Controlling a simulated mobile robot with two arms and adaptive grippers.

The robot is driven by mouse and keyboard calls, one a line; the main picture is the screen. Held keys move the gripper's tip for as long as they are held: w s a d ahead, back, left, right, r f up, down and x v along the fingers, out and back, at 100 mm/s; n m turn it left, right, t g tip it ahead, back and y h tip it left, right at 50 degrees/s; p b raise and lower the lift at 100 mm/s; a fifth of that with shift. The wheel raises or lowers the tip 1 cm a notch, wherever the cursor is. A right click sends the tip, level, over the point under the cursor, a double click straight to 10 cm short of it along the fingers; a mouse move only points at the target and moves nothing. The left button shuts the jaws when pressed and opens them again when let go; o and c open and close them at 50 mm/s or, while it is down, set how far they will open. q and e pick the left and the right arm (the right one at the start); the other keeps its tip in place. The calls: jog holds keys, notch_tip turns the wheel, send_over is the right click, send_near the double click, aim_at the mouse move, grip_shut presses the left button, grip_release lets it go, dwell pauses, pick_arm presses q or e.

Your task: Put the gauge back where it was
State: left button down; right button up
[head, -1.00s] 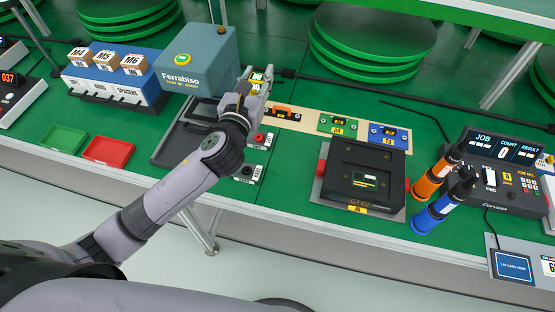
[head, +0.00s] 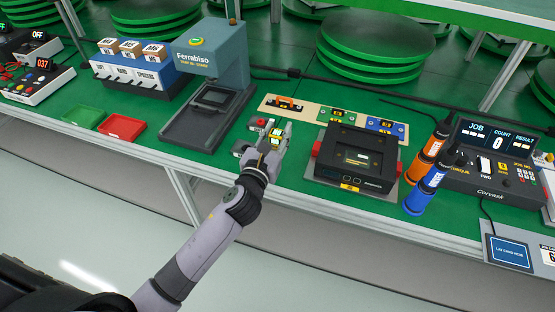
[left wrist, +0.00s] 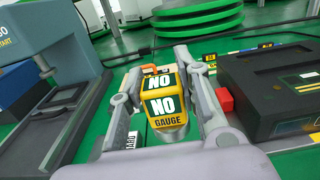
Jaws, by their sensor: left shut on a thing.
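The gauge (head: 276,134) is a small yellow block with a green-and-white label. In the left wrist view the gauge (left wrist: 164,100) reads "NO NO GAUGE" and sits between the two fingers. My left gripper (head: 269,144) is shut on it, over the green bench between the grey press and the black fixture. Whether the gauge touches anything below cannot be told. Beside it on the bench are a small red-topped piece (head: 258,124) and a dark piece (head: 241,149) with pale labels, partly hidden by the gripper. My right gripper is not in view.
The grey Ferrabiso press (head: 212,60) stands to the left. The black fixture (head: 356,160) with red side blocks is close on the right. A beige strip (head: 310,107) with orange, green and blue pieces lies behind. Orange and blue drivers (head: 422,188) stand further right.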

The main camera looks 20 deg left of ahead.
aim_at(276, 147)
pick_arm(q)
notch_tip(276, 147, down, 4)
jog(key=shift+r+b, duration=0.2)
jog(key=shift+b, duration=0.25)
notch_tip(276, 147, down, 4)
jog(key=shift+r+b, duration=0.2)
jog(key=shift+b, duration=0.7)
jog(key=shift+f, duration=0.5)
jog(key=c, duration=1.6)
grip_release()
jog(key=o, duration=0.4)
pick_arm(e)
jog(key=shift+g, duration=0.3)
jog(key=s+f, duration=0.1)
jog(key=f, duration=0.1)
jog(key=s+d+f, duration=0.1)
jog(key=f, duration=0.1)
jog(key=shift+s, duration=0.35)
